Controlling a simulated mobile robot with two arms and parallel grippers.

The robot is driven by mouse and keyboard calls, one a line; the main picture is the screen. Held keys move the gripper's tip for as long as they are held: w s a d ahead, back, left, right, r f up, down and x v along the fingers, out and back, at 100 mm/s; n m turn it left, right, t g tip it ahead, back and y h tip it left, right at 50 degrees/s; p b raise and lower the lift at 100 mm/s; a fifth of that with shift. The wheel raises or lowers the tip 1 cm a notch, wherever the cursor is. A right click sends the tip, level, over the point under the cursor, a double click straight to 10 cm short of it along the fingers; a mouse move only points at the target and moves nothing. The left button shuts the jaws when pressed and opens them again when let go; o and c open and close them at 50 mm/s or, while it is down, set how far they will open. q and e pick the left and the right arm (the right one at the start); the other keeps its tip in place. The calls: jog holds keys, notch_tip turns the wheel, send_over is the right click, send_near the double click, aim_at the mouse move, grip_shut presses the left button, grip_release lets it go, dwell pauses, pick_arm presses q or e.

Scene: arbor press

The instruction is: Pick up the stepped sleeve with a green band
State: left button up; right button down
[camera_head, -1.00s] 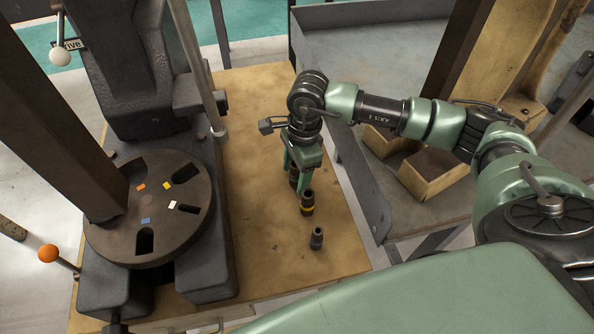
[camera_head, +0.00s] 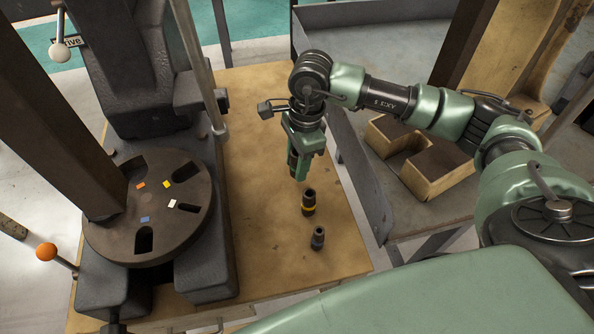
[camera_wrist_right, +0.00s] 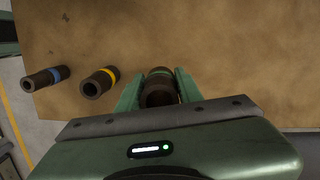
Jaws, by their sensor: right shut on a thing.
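My right gripper (camera_head: 301,172) is shut on a dark stepped sleeve (camera_wrist_right: 158,92), which sits upright between the two fingers in the right wrist view. A thin greenish band shows near its far end. In the head view the fingers mostly hide this sleeve, and it appears held above the wooden bench top. A dark sleeve with a yellow band (camera_head: 308,204) stands upright on the bench just in front of the gripper; it also shows in the right wrist view (camera_wrist_right: 98,83). My left gripper is out of view.
A smaller dark sleeve (camera_head: 318,238) stands nearer the bench front; its band looks blue in the wrist view (camera_wrist_right: 46,78). The arbor press with its round slotted plate (camera_head: 120,230) is on the left. A grey metal tray (camera_head: 365,190) with wooden blocks (camera_head: 440,170) lies right.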

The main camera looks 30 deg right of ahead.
notch_tip(320, 180, up, 16)
jog(key=b, duration=0.2)
jog(key=shift+r, duration=0.25)
dwell(0.9)
